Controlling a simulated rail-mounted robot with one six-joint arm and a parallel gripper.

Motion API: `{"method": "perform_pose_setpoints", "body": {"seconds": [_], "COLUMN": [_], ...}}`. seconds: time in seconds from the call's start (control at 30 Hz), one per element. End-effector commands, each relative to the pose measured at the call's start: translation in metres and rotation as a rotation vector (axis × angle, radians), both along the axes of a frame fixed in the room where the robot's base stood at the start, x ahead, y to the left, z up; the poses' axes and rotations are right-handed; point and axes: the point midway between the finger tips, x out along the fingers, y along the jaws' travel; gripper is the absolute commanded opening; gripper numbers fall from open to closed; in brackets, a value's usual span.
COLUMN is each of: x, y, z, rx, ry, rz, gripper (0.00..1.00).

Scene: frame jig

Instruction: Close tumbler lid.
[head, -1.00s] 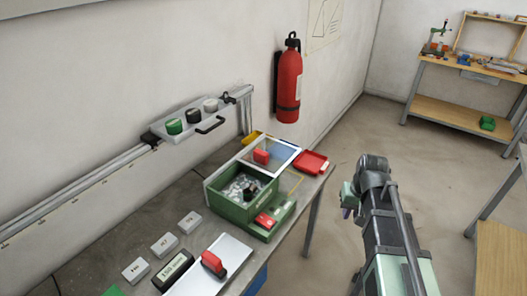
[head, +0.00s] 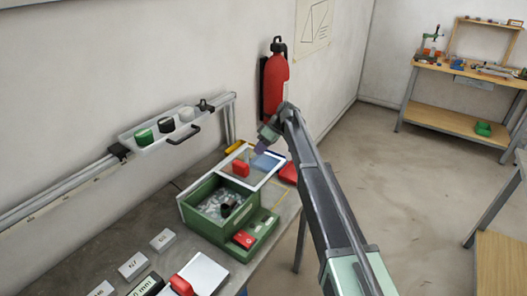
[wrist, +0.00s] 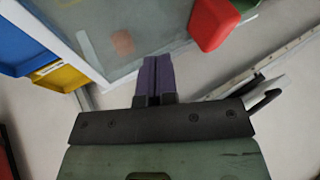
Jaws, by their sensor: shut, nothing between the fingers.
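The tumbler is a green box (head: 192,208) on the bench, open at the top, with grey-white pieces and a dark item inside. Its lid, a clear pane in a white frame (head: 268,180), stands open at the box's back side. A red block (head: 241,168) sits on the lid. My gripper (head: 261,149) is over the lid's far part, right of the red block. In the wrist view, the shut purple fingers (wrist: 152,62) are empty and overlap the pane (wrist: 185,60), with the red block (wrist: 212,24) beyond to the right. Whether they touch the pane is unclear.
A red fire extinguisher (head: 275,80) hangs on the wall close behind my arm. A wall-rail tray (head: 160,145) holds several jars. Blue (wrist: 20,40) and yellow (wrist: 60,77) bins lie beside the lid. A red tray (head: 289,173) sits at the bench's far end.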

Motion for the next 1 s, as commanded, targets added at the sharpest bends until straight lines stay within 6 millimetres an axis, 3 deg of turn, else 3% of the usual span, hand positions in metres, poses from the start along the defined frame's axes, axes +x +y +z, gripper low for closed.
{"method": "perform_pose_setpoints", "body": {"seconds": [0.03,0.2,0.27,0.4,1.0], "x": [-0.003,-0.012,-0.025,-0.040,-0.053], "y": [0.006,0.027,0.031,0.040,0.048], "z": [-0.020,-0.047,-0.036,-0.035,-0.035], "rx": [0.000,-0.001,-0.001,-0.002,-0.001], "ry": [0.000,0.000,0.000,0.001,0.000], "rz": [0.000,0.000,0.000,-0.002,-0.001], "gripper": [0.00,0.00,0.00,0.00,0.00]}}
